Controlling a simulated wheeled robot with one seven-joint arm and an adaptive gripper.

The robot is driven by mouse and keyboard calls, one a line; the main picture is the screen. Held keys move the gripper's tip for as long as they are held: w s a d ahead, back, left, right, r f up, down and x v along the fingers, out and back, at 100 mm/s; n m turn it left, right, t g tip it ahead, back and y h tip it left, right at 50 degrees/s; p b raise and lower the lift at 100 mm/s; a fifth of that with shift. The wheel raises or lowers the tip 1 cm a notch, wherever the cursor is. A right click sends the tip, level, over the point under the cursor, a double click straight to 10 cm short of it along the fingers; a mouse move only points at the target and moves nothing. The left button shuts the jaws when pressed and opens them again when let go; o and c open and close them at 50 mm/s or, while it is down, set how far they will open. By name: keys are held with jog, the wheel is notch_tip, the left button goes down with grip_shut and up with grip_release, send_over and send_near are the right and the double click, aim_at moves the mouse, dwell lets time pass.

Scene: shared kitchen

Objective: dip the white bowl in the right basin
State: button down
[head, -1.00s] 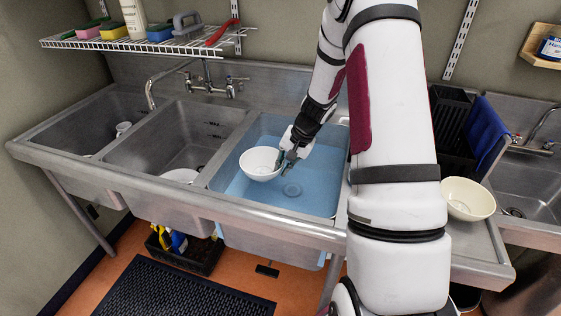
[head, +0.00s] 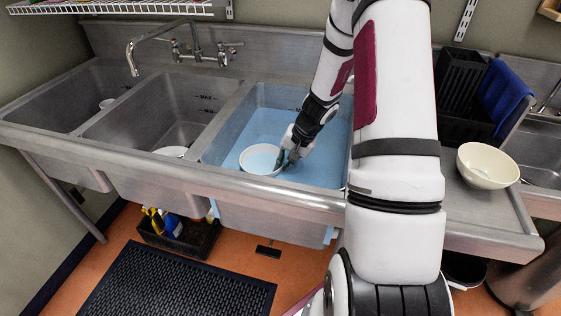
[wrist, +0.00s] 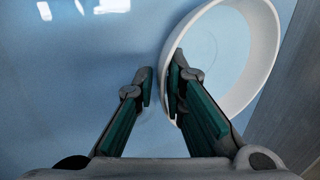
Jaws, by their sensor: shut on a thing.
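The white bowl (head: 246,160) is in the right basin (head: 215,150), low in the blue water, and roughly level. Its inside looks light blue, like the water around it. My gripper (head: 286,159) is shut on the bowl's rim at its right side in the head view. In the wrist view the bowl (wrist: 262,85) is at the right, with one finger of my gripper (wrist: 162,85) inside its wall and the other outside. The bowl's underside is hidden.
A cream bowl (head: 487,166) stands on the right drainboard beside a black rack (head: 461,85) and blue cloth (head: 504,90). A white dish (head: 172,151) lies in the middle basin. A faucet (head: 165,45) is behind the basins. Basin walls surround the held bowl.

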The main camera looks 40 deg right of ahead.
jog(key=shift+f+b, duration=2)
jog(key=shift+f, duration=0.4)
